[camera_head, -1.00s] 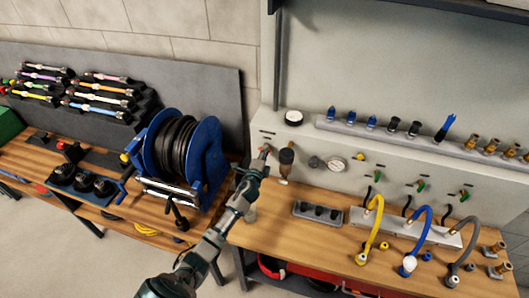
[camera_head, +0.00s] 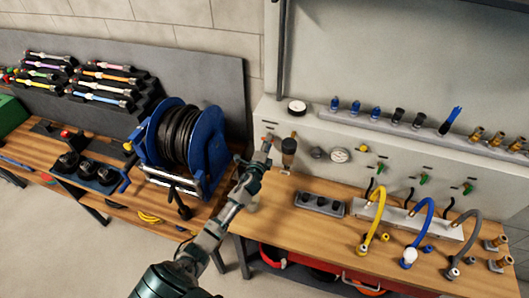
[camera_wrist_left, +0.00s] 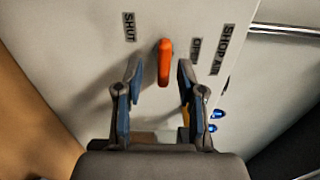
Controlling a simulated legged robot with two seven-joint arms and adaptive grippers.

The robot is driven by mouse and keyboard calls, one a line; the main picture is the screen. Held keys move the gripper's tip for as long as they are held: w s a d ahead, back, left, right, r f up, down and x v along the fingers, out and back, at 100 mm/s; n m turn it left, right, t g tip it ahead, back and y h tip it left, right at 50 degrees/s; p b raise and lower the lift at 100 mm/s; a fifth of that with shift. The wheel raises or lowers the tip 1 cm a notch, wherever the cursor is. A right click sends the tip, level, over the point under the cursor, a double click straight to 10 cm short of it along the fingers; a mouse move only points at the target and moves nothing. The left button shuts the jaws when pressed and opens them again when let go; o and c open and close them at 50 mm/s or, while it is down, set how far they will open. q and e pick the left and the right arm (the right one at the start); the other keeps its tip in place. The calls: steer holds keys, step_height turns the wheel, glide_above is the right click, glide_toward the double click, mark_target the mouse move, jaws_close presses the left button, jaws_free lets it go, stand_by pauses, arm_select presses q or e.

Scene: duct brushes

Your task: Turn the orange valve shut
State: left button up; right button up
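The orange valve handle (camera_wrist_left: 165,62) is a short lever on the pale panel. In the left wrist view it lies between the SHUT label (camera_wrist_left: 129,27) on the left and the OPEN label (camera_wrist_left: 196,49) on the right. My left gripper (camera_wrist_left: 160,72) is open, its two fingers on either side of the handle's lower end, with visible gaps. I cannot tell how deep the fingers reach around it. In the head view my left gripper (camera_head: 262,152) is at the panel's left end and hides most of the valve. My right gripper is not in view.
A dark-bowled filter (camera_head: 289,147) and a gauge (camera_head: 340,155) are right of my gripper. A blue hose reel (camera_head: 185,143) stands close on the left. A grey block (camera_head: 319,203) and yellow, blue and grey hoses are on the wooden bench (camera_head: 285,225).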

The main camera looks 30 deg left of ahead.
arm_select(q)
steer(key=v, duration=1.1)
steer(key=shift+f, duration=0.15)
